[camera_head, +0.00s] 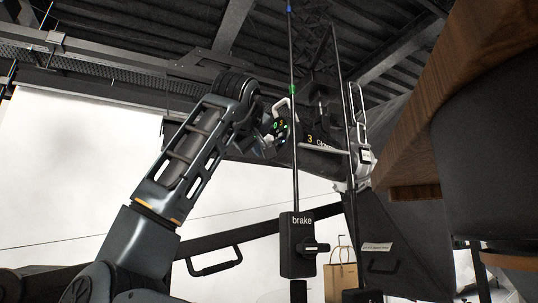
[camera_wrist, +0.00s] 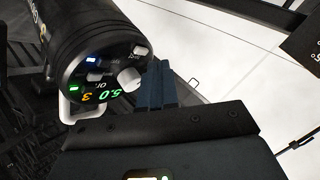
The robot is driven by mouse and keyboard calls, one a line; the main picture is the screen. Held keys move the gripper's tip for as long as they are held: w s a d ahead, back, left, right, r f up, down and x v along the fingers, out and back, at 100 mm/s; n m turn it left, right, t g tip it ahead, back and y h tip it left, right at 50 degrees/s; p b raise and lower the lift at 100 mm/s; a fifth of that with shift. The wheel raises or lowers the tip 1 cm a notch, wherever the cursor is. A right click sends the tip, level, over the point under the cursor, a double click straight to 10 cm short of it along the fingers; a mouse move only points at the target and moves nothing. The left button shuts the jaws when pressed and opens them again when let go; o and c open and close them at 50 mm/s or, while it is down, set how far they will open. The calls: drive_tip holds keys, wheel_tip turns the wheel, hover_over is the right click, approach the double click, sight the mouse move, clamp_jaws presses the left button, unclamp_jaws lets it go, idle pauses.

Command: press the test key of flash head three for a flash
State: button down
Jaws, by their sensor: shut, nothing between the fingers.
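Flash head three (camera_head: 322,140) is a dark cylinder marked 3, high in the middle of the head view. In the wrist view its rear panel (camera_wrist: 104,62) faces me, upside down. Its lit digits read 5.0 and 3, with a blue light and a green light. A white knob (camera_wrist: 130,78) and small white keys (camera_wrist: 141,50) are on the panel; the key labels are too small to read surely. My gripper (camera_wrist: 160,72) is shut and empty, its dark fingers just right of the knob and upper key. I cannot tell whether they touch the panel.
A thin vertical pole (camera_head: 294,165) carries a box marked brake (camera_head: 299,245) before the flash head. A wooden table edge (camera_head: 470,85) fills the upper right. A paper bag (camera_head: 341,273) stands low behind. A white backdrop (camera_head: 75,170) spreads at left.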

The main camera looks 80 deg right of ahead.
drive_tip(key=shift+d, duration=0.1)
drive_tip(key=shift+s+d, duration=0.25)
drive_tip(key=shift+s, duration=0.05)
drive_tip(key=shift+s+d+f, duration=0.1)
drive_tip(key=shift+s+d, duration=0.1)
drive_tip(key=shift+d, duration=0.1)
idle(1.0)
drive_tip(key=shift+a, duration=0.1)
drive_tip(key=shift+w+a+p, duration=0.45)
drive_tip(key=shift+a, duration=0.05)
idle(0.4)
drive_tip(key=w+a, duration=0.1)
drive_tip(key=w+a+p, duration=0.1)
drive_tip(key=w+a, duration=0.1)
drive_tip(key=a, duration=0.1)
drive_tip(key=shift+w+r, duration=0.1)
drive_tip(key=shift+r, duration=0.25)
idle(0.8)
